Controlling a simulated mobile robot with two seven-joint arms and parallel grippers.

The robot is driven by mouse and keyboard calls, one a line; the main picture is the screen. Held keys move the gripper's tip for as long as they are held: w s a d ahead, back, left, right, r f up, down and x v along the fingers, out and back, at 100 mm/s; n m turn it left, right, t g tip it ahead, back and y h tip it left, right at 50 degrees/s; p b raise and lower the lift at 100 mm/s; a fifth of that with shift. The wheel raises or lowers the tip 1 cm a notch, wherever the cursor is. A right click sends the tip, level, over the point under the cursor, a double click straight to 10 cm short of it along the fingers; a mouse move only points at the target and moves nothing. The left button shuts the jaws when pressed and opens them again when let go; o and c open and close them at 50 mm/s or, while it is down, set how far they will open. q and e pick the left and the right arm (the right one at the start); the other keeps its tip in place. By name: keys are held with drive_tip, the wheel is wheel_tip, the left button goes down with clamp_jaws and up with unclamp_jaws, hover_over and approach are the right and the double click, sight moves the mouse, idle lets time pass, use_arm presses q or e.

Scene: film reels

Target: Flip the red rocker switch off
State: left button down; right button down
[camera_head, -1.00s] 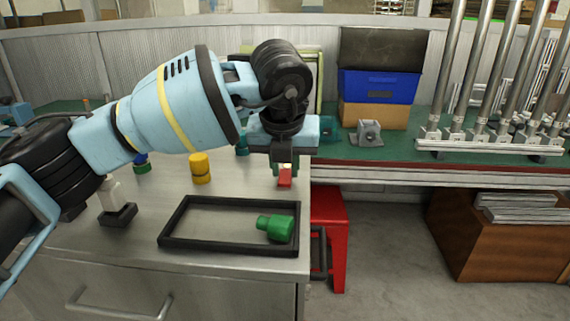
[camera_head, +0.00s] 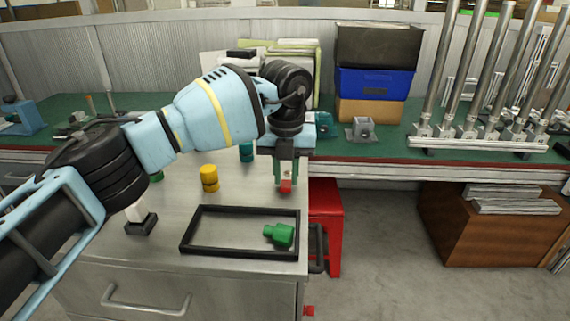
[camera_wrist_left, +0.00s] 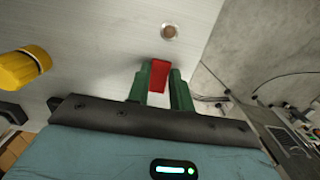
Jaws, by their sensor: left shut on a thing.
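My left gripper (camera_head: 286,178) is shut on a small red block (camera_head: 286,186), near the right edge of the metal cabinet top. In the left wrist view, the red block (camera_wrist_left: 158,76) sits between the two green fingers (camera_wrist_left: 160,88) and its end sticks out past them. I cannot tell whether this block is the red rocker switch, or whether it touches the top. A black base with a white upright part (camera_head: 139,220) stands at the left of the top. My right gripper is not in view.
A black rectangular frame (camera_head: 190,222) lies on the top with a green knobbed piece (camera_head: 280,235) inside. A yellow cylinder (camera_head: 209,179) and a teal one (camera_head: 246,152) stand behind. A red stool (camera_head: 326,213) is beside the cabinet. A green bench (camera_head: 370,148) runs behind.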

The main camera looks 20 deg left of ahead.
sight(286, 182)
use_arm(q)
drive_tip(key=shift+r, duration=0.1)
drive_tip(key=c, duration=1.2)
unclamp_jaws()
drive_tip(key=shift+c, duration=0.2)
wheel_tip(286, 182, up, 8)
drive_tip(key=shift+s, duration=0.1)
